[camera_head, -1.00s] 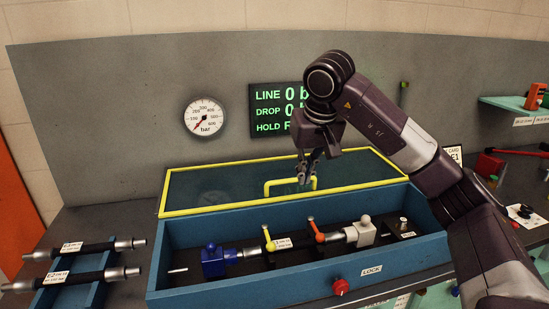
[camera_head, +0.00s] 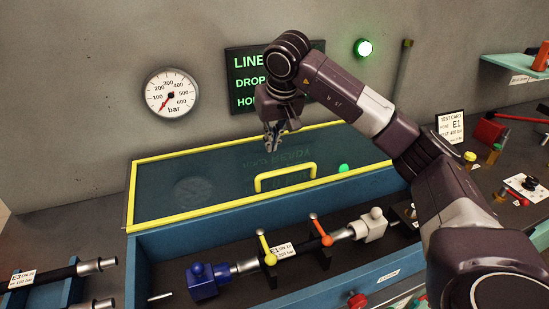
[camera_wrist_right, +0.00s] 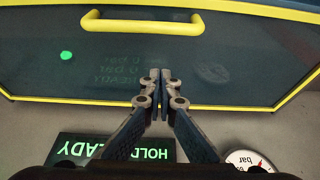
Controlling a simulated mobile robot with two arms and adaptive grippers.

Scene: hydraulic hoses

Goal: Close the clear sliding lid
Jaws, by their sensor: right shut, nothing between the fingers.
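The clear sliding lid (camera_head: 215,195) has a yellow frame and lies over the back of the blue box (camera_head: 190,242). The front of the box is uncovered. The lid's yellow handle (camera_head: 286,172) stands up from it and also shows in the right wrist view (camera_wrist_right: 143,28). My right gripper (camera_head: 272,146) is shut and empty, above the lid's back part and behind the handle, apart from it. In the right wrist view my shut fingertips (camera_wrist_right: 160,72) point toward the lid, short of the handle. My left gripper is not in view.
In the open front of the box, a hose labelled E1 (camera_head: 280,250) lies between a blue block (camera_head: 202,281) and a white block (camera_head: 373,226). Yellow (camera_head: 265,245) and orange (camera_head: 320,230) levers stand up there. A red knob (camera_head: 357,300) is at the front. A green lamp (camera_head: 364,48) is lit.

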